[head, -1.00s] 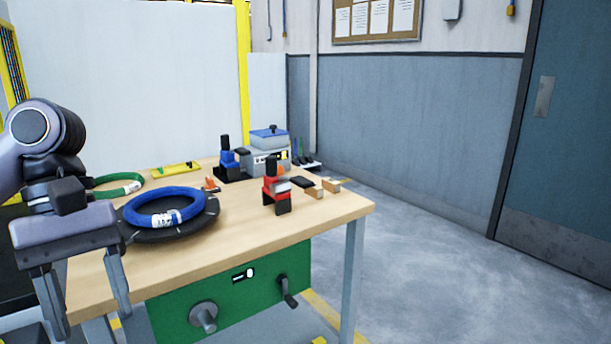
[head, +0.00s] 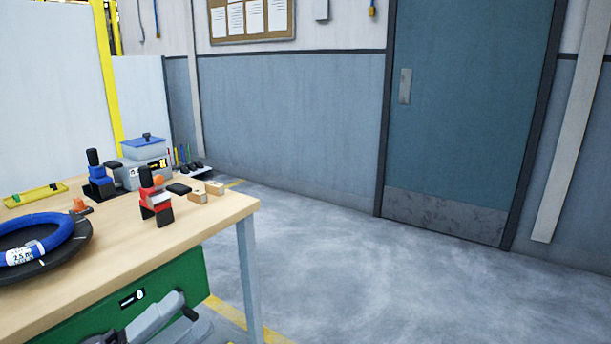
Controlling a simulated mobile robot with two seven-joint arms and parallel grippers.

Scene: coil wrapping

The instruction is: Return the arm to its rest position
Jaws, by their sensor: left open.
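My left gripper (head: 160,320) shows at the bottom edge of the head view, in front of the table's green front panel. It is open, with nothing seen in its jaws, and partly cut off by the frame. A blue coil (head: 62,236) with a white label lies on a black round plate (head: 80,248) on the table at the left. The coil is cut off by the left edge and stands apart from the gripper. My right gripper is not in view.
The wooden table (head: 150,232) holds a red-and-black tool (head: 155,198), a blue-and-black tool (head: 98,178), a grey box with a blue lid (head: 143,150), wooden blocks (head: 205,192) and a yellow tray (head: 35,196). The floor (head: 340,270) to the right is clear up to the door (head: 465,110).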

